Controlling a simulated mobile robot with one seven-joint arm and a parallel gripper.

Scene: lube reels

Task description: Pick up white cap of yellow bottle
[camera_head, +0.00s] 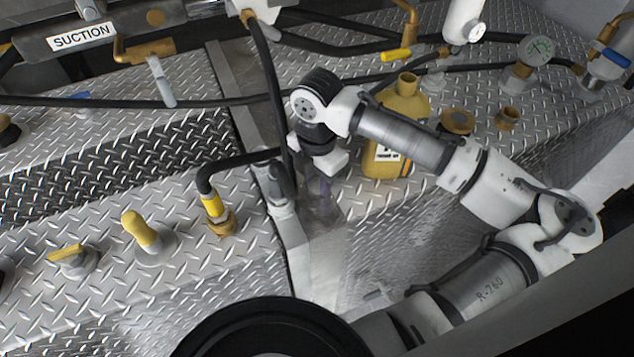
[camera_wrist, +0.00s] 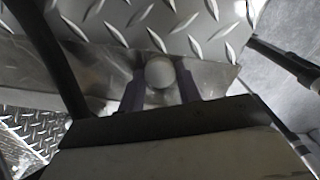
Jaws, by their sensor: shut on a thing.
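The yellow bottle (camera_head: 398,103) stands upright on the diamond plate, partly behind my arm. Its neck shows at the top, and I see no white cap on it. In the wrist view, a round, pale white cap (camera_wrist: 159,72) sits between the two purple fingers of my gripper (camera_wrist: 160,82), which is shut on it. In the head view, my gripper (camera_head: 319,200) points down to the left of the bottle, above the metal ledge. Its fingertips are dim there, and I cannot make out the cap.
A black hose with a yellow and brass fitting (camera_head: 216,210) lies left of my gripper. Yellow-capped fittings (camera_head: 143,230) stand on the lower left plate. A brass ring (camera_head: 457,121) and a small brass fitting (camera_head: 507,117) are right of the bottle. Black hoses cross behind.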

